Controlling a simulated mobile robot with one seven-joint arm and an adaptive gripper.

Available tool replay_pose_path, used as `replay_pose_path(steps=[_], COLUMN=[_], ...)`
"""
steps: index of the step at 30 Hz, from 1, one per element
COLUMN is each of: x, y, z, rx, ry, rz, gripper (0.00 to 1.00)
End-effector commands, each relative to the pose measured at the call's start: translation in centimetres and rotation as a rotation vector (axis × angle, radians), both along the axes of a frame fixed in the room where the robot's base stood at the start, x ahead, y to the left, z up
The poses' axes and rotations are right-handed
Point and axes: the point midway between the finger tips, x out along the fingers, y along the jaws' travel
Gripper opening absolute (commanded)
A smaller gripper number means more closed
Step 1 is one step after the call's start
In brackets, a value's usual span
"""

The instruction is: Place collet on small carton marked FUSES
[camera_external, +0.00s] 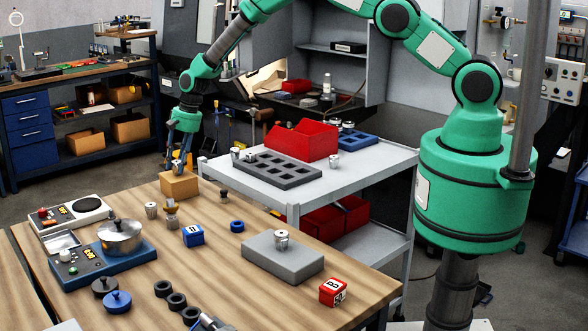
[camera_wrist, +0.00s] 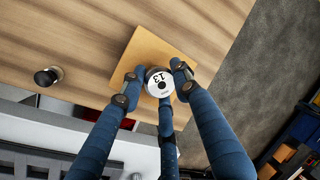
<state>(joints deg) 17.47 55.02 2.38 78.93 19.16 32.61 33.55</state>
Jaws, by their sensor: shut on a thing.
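My gripper (camera_external: 180,162) is over a small tan carton (camera_external: 180,186) at the far edge of the wooden table. In the wrist view, my gripper (camera_wrist: 158,80) has its blue fingers closed around a collet (camera_wrist: 159,83), whose pale round top is marked 13. The tan carton (camera_wrist: 150,45) lies beneath it in that view. The collet is over the carton's top; I cannot tell whether it touches it. The fingers mostly hide the collet in the external view. No FUSES lettering is readable on the carton.
Near the carton are metal collets (camera_external: 151,210), a blue box (camera_external: 193,235) and a blue ring (camera_external: 237,226). A grey block (camera_external: 283,260) bears another collet (camera_external: 281,240). A red box (camera_external: 333,292) is at the front right. A grey cart (camera_external: 350,178) stands behind the table.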

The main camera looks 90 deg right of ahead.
Motion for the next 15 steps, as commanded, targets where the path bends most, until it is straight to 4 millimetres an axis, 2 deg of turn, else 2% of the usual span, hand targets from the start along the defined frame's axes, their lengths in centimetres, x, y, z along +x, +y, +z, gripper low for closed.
replay_pose_path(steps=[8, 9, 12, 15], x=[-0.01, -0.04, -0.04, -0.03], y=[0.00, 0.01, 0.01, 0.02], z=[-0.34, -0.37, -0.31, -0.31], rx=[0.000, 0.000, 0.000, 0.000], ry=[0.000, 0.001, 0.001, 0.001], rz=[0.000, 0.000, 0.000, 0.000], gripper=[0.01, 0.35, 0.50, 0.50])
